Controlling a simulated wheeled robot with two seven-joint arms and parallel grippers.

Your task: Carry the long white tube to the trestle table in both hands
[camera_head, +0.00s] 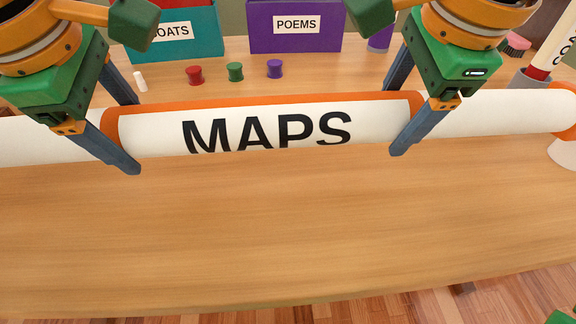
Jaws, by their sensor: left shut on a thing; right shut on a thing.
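The long white tube (270,135) lies crosswise through the middle of the view, marked MAPS in black, with orange bands. Its left end is out of view. My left gripper (127,135) straddles the tube left of the lettering and is shut on it. My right gripper (398,118) straddles it right of the lettering and is shut on it. The tube is over a wooden tabletop (290,230); I cannot tell whether it touches it. The table's legs are not in view, so I cannot confirm it is the trestle table.
Behind the tube stand a teal box (190,35) and a purple POEMS box (293,28). Red (194,76), green (235,72) and purple (275,69) spools stand before them. A pink brush (515,44) is at back right. A white round object (564,153) is at right. The tabletop's front is clear.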

